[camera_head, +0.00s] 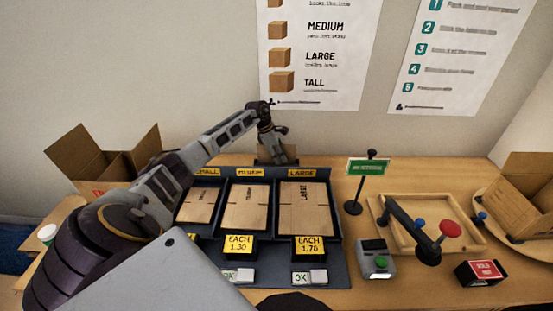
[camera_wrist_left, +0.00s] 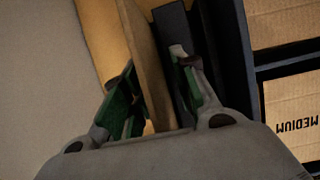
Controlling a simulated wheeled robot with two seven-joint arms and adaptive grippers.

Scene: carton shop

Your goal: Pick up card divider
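The card divider is a thin brown cardboard panel, seen nearly edge-on in the left wrist view (camera_wrist_left: 147,60). In the head view a brown piece (camera_head: 263,154) shows behind the dark rack, partly hidden by my left gripper (camera_head: 276,141). In the wrist view the green-padded fingers of the left gripper (camera_wrist_left: 155,62) stand on either side of the panel. The left-hand finger is close against it; whether it touches is unclear. A gap with a dark rack wall shows towards the other finger, so the gripper looks open. My right gripper is not in view.
The dark rack (camera_head: 338,262) holds flat cartons in labelled bays. A green sign (camera_head: 368,167), a grey device (camera_head: 376,259) and a wooden tray (camera_head: 470,240) stand to its right. Open boxes stand at left (camera_head: 90,158) and right (camera_head: 520,195). The wall is close behind.

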